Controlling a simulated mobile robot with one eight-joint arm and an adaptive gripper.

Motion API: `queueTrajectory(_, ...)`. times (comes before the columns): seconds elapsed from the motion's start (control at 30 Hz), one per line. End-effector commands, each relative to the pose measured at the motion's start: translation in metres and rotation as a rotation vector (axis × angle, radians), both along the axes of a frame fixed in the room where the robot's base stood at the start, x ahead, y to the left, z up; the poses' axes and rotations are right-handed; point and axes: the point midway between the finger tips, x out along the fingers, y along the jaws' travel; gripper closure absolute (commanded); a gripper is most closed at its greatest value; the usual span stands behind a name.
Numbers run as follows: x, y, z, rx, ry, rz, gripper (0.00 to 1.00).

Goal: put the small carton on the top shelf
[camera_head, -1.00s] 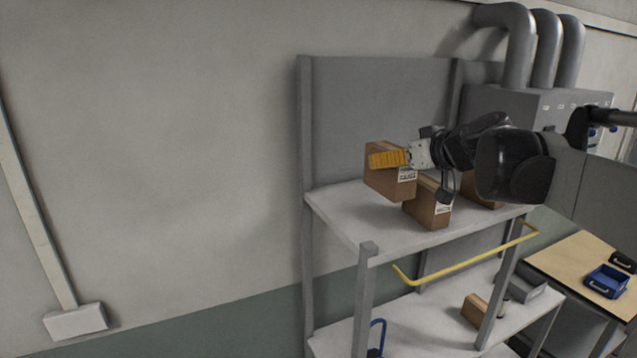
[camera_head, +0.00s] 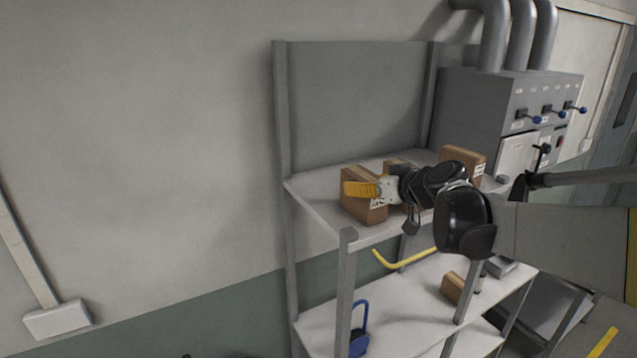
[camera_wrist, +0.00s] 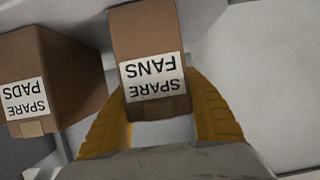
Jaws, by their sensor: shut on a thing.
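The small carton, brown with a white "SPARE FANS" label, sits between my fingers in the wrist view (camera_wrist: 155,30). In the head view it (camera_head: 352,208) is at the left front of the top shelf (camera_head: 318,207), partly behind the yellow fingers. My gripper (camera_head: 360,190) is shut on it; the fingers also show in the wrist view (camera_wrist: 162,128). The carton looks upright and low over the board. I cannot tell whether its base touches the shelf.
A "SPARE PADS" carton (camera_wrist: 60,75) stands close beside it. In the head view, one carton (camera_head: 398,165) is partly hidden behind my gripper and another (camera_head: 463,157) stands further right. A lower-shelf carton (camera_head: 453,288) and a yellow rail (camera_head: 405,262) are below.

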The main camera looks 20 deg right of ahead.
Motion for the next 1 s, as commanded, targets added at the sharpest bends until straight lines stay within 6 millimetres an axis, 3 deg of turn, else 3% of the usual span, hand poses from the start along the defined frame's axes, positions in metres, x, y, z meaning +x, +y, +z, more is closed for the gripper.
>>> queueTrajectory(0.13, 0.0, 0.0, -0.003, 0.0, 0.0, 0.0, 0.88)
queueTrajectory(0.17, 0.0, 0.0, -0.004, 0.0, 0.0, 0.0, 0.47)
queueTrajectory(0.2, 0.0, 0.0, -0.003, 0.0, 0.0, 0.0, 0.34)
queueTrajectory(0.23, 0.0, 0.0, -0.003, 0.0, 0.0, 0.0, 0.29)
queueTrajectory(0.6, 0.0, 0.0, 0.003, 0.0, 0.0, 0.0, 0.29)
queueTrajectory(0.77, -0.023, -0.005, 0.009, 0.001, 0.0, -0.004, 0.29)
queueTrajectory(1.0, -0.073, -0.016, 0.029, 0.0, 0.0, -0.004, 0.29)
